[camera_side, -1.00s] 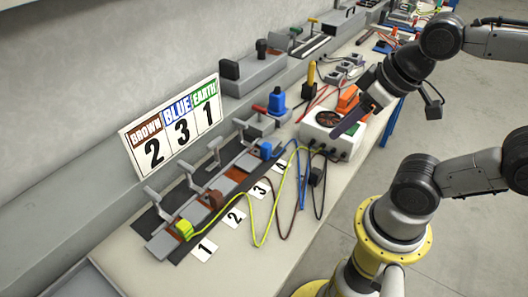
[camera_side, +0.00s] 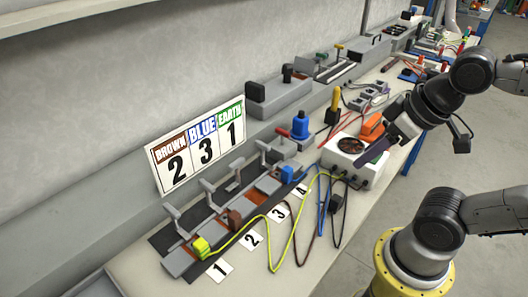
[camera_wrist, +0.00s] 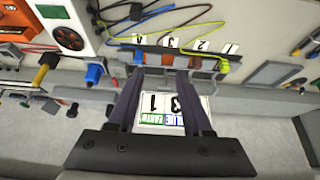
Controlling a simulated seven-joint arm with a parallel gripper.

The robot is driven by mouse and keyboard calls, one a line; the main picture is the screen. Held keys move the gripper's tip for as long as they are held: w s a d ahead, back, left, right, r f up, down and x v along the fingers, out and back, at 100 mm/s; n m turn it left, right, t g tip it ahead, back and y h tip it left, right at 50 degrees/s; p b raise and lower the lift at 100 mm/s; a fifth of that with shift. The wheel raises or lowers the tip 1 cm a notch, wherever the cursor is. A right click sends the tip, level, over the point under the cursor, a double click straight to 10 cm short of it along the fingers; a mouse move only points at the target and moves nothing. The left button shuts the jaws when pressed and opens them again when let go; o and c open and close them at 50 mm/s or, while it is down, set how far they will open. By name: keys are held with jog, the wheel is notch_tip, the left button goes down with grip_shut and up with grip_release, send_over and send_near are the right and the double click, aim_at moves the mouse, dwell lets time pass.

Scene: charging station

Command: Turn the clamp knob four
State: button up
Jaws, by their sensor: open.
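The row of clamps (camera_side: 262,187) runs along the table, with upright grey levers and number cards in front. Clamp four's lever (camera_side: 264,150) is at the far end of the row, behind card 4 (camera_side: 300,192). A blue plug (camera_side: 287,174) sits by card 4, a brown plug (camera_side: 234,218) by card 2 and a yellow-green plug (camera_side: 201,247) by card 1. My gripper (camera_side: 362,160) shows over the white box in the side view, apart from the clamps. In the wrist view my gripper (camera_wrist: 159,76) is open and empty; its fingers partly hide the clamps.
A white box (camera_side: 342,174) with a fan and cables stands right of the clamps. A sign (camera_side: 197,145) reads brown 2, blue 3, earth 1. Loose yellow, brown and blue cables (camera_side: 296,238) hang across the table front. A blue knob-like part (camera_side: 300,125) stands behind the row.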

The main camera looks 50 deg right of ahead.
jog(key=w+r, duration=0.7)
jog(key=r, duration=0.1)
jog(key=g, duration=0.6)
send_over(263, 143)
notch_tip(263, 143, down, 11)
notch_tip(263, 143, down, 14)
jog(key=shift+f, duration=0.1)
grip_shut()
